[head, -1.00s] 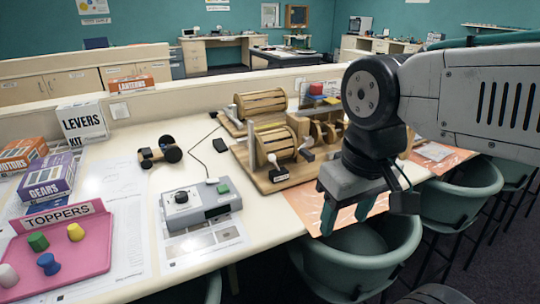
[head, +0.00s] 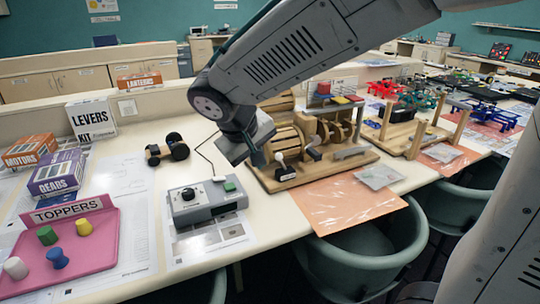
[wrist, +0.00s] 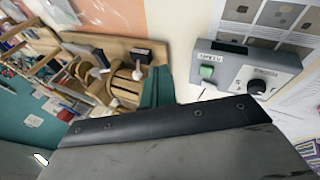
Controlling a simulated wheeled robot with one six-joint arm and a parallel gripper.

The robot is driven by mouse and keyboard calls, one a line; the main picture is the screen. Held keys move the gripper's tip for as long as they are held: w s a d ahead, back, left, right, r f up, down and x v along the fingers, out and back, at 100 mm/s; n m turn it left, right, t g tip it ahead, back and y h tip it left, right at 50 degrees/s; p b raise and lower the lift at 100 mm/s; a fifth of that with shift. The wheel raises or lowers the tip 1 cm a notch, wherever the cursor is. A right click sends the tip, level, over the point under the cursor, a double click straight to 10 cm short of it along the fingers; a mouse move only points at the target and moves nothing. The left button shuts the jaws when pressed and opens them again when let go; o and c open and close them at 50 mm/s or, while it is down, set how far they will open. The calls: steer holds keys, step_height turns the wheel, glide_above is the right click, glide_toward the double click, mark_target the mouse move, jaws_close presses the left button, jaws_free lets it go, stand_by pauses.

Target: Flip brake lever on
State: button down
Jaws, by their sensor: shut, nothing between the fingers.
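A wooden drum machine (head: 310,172) stands on the table. At its front left corner is a short lever with a white knob (head: 280,157), beside a small black block with a label (head: 285,173) too small to read. I take this to be the brake lever. In the wrist view the white knob (wrist: 137,73) shows beside the teal fingers. My gripper (head: 258,158) is shut and empty, pointing down just left of the lever. In the head view there seems to be a small gap between fingertips and knob; contact cannot be told. The gripper and forearm hide part of the drums.
A grey control box (head: 205,200) with a black knob and green button sits left of the gripper. A pink toppers tray (head: 105,255) and kit boxes stand farther left. An orange sheet (head: 350,205) lies at the right front edge, with chairs below. Another wooden frame (head: 415,135) stands right.

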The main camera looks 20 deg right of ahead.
steer(key=w, duration=0.1)
steer(key=w+r+m+t, duration=0.1)
steer(key=w, duration=0.1)
steer(key=w+a+r+t, duration=0.1)
steer(key=shift+w+r+m, duration=0.2)
steer(key=shift+w+m, duration=0.1)
steer(key=shift+d+f, duration=0.1)
steer(key=w+d+f, duration=0.5)
steer(key=d+f, duration=0.2)
steer(key=f, duration=0.1)
steer(key=shift+d, duration=0.4)
